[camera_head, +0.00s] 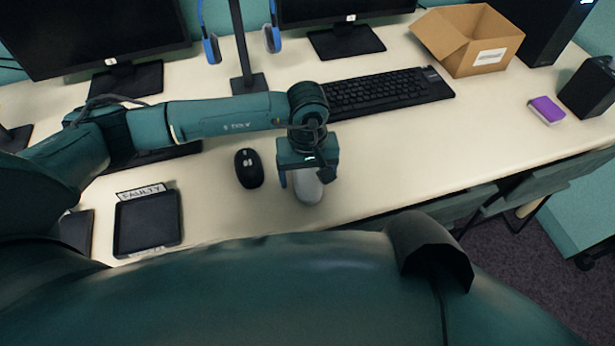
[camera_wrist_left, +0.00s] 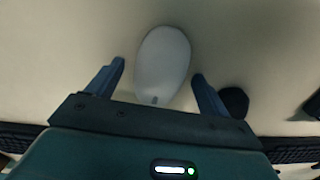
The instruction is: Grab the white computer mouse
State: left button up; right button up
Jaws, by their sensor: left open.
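The white computer mouse (camera_head: 307,188) lies on the desk near its front edge, partly covered by my left gripper (camera_head: 302,180) in the head view. In the left wrist view the white mouse (camera_wrist_left: 162,64) sits between the two blue fingers of the open left gripper (camera_wrist_left: 160,82), with a gap on each side. The fingers reach alongside its nearer part, and its far end extends beyond the fingertips. My right gripper is not in view.
A black mouse (camera_head: 249,168) lies just left of the gripper. A black keyboard (camera_head: 385,91) is behind it. A dark tray (camera_head: 147,222) by a "FAULTY" label is at left. An open cardboard box (camera_head: 470,42) and a purple item (camera_head: 547,110) are at right. The desk (camera_head: 420,145) is clear right of the gripper.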

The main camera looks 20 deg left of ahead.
pick_arm(q)
jog(key=shift+c, duration=0.3)
jog(key=c, duration=1)
jog(key=shift+c, duration=0.2)
jog(key=shift+r, duration=0.1)
